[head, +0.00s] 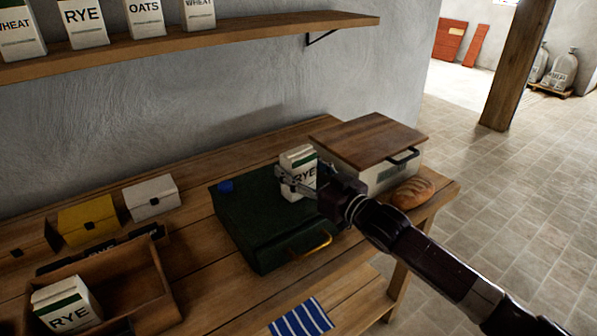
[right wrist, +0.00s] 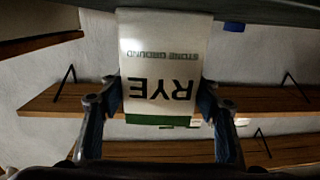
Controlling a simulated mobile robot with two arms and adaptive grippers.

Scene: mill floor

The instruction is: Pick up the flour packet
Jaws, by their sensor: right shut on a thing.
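A white flour packet marked RYE (head: 299,160), with a dark green band, stands about upright at the dark green case in the head view. My right gripper (head: 297,183) is shut on it from the front right. In the right wrist view the packet (right wrist: 158,62) sits between both fingers, its lettering upside down in that picture. I cannot tell whether its base touches the case. Another RYE packet (head: 66,306) leans in an open wooden box at the lower left. My left gripper is not in view.
The dark green case (head: 245,222) has a brass handle and a blue item on top. A wooden-lidded box (head: 368,140) and a bread loaf (head: 412,193) are close on the right. Yellow (head: 88,222) and white (head: 151,198) boxes stand left. A shelf (head: 250,32) holds several packets.

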